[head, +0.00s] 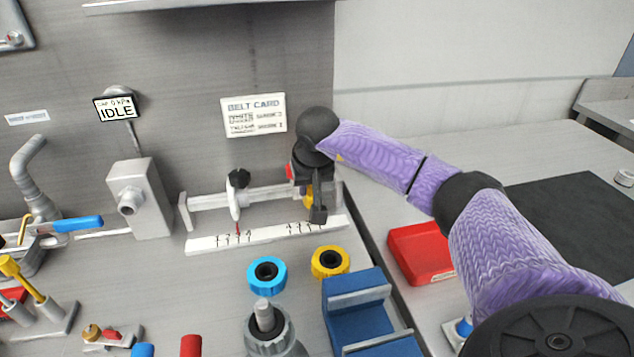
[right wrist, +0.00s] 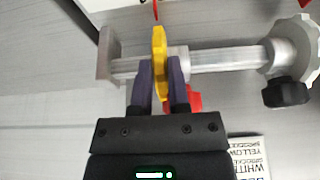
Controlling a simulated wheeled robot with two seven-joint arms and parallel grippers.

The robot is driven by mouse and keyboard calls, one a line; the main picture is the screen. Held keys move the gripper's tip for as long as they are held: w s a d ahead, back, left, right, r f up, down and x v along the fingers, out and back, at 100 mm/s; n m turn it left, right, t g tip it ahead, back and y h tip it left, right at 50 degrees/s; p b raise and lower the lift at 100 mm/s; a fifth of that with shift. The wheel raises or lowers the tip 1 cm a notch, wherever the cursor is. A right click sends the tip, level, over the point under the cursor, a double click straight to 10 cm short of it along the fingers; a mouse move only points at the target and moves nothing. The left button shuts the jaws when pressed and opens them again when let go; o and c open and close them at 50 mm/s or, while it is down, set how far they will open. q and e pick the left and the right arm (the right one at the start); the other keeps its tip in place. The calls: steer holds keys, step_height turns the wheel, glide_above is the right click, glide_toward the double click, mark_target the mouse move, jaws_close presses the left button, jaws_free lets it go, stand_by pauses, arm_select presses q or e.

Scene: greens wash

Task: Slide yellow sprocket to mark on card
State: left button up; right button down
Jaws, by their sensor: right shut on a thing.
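The yellow sprocket (head: 308,197) sits on the metal rail (head: 268,196), mostly hidden behind my right gripper (head: 317,205) in the head view. In the right wrist view the yellow sprocket (right wrist: 160,62) stands edge-on between the two fingers of my right gripper (right wrist: 160,85), which is shut on it. It is near one end of the rail. The white sprocket (head: 234,200) with a black knob sits further left on the rail. The belt card (head: 254,115) hangs on the back wall; its print is too small to read fully. My left gripper does not show.
A white scale strip (head: 268,234) with marks runs in front of the rail. A blue ring (head: 267,275), a yellow ring (head: 330,262) and a blue block (head: 360,312) lie nearer. A red tray (head: 421,252) stands right. A grey box (head: 140,198) is left of the rail.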

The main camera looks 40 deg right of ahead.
steer(key=shift+w+a, duration=0.2)
steer(key=shift+a, duration=0.05)
steer(key=c, duration=0.7)
jaws_free()
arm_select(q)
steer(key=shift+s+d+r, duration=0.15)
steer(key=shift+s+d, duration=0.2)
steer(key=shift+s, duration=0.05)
arm_select(e)
steer(key=shift+o, duration=0.5)
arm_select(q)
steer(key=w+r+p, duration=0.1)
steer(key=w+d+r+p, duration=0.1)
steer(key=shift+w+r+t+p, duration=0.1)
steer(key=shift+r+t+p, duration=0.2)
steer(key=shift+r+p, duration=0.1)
arm_select(e)
steer(key=v, duration=1)
steer(key=shift+s, duration=0.1)
